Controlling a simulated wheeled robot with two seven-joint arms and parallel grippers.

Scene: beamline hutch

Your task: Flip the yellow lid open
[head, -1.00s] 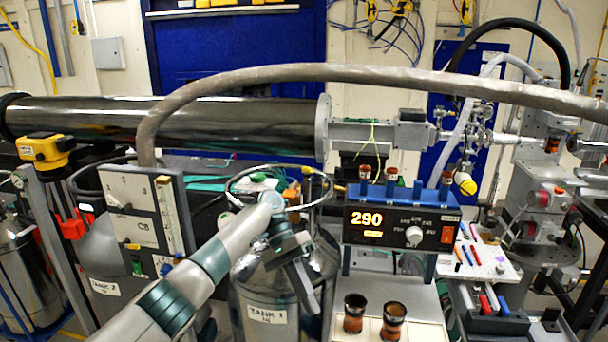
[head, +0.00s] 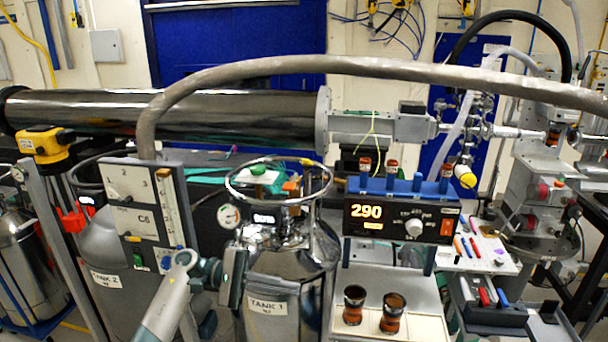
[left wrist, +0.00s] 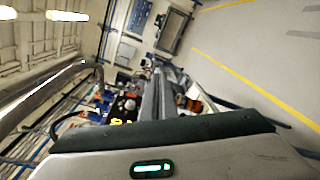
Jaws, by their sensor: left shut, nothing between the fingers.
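No yellow part shows clearly as a hinged lid. A yellow and black boxy part (head: 42,146) sits at the far left below the large pipe. A small yellow cap (head: 465,177) ends a white fitting right of centre. I cannot tell whether either is the lid. My left gripper (head: 235,277) is in front of the left side of the tank labelled TANK 1, far from both. Its narrow fingers also show in the left wrist view (left wrist: 160,92), together and empty. My right gripper is not in view.
TANK 1 (head: 290,270) with its ring handle (head: 278,170) stands right beside my gripper. A switch panel (head: 140,215) is left of it. A controller reading 290 (head: 400,222) and two brown cups (head: 354,308) are right. A thick grey hose (head: 350,66) arches above.

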